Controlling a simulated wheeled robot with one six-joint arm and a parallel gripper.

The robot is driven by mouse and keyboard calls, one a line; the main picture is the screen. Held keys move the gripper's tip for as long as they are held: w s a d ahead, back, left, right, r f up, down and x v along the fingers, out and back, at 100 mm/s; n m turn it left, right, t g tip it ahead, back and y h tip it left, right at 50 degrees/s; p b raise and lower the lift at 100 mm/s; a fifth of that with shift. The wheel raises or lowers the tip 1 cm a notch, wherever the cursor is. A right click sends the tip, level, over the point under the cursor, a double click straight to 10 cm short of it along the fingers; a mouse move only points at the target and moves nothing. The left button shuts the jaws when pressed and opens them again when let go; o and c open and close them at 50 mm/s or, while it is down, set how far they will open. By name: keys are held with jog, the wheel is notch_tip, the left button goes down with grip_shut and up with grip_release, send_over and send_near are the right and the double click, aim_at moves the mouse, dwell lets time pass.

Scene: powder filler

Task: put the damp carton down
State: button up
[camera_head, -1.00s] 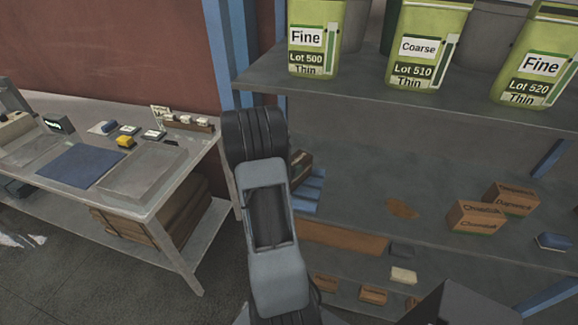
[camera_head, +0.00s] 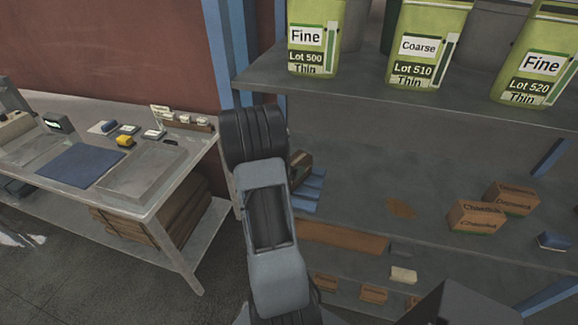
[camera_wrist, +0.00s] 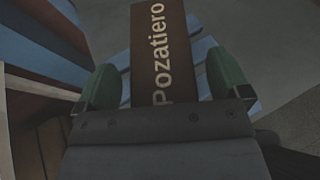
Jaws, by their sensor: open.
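A brown carton (camera_wrist: 160,45) marked "Pozatiero" rests on a blue slatted rack (camera_wrist: 203,50) in the wrist view. My gripper (camera_wrist: 162,82) is open, with one green finger on each side of the carton. Blue slats show in the gaps between the carton and both fingers. The carton's near end is hidden behind the gripper body. In the head view a small part of a brown carton (camera_head: 301,165) and the blue rack (camera_head: 311,188) show at the left end of the middle shelf, just right of my arm, which hides my gripper.
A brown stain (camera_head: 402,208) marks the middle shelf (camera_head: 360,180). Green tubs (camera_head: 418,45) stand on the shelf above. A worktable (camera_head: 150,172) is at left.

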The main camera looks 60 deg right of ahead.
jog(key=s+a+r+m+t+y, duration=0.1)
jog(key=a+r+m+y, duration=0.3)
jog(key=a, duration=0.9)
jog(key=s+a+r+m+t+y+b, duration=0.1)
jog(key=a+r+m+t+y, duration=0.2)
jog(key=a+m, duration=0.4)
jog(key=a+r+m+t+y+b, duration=0.1)
jog(key=a+r+m+y, duration=0.4)
jog(key=a, duration=1.6)
jog(key=shift+s+a+m+t+y, duration=0.25)
jog(key=shift+s+m+t+y, duration=0.2)
jog(key=shift+y, duration=0.25)
jog(key=shift+r, duration=0.1)
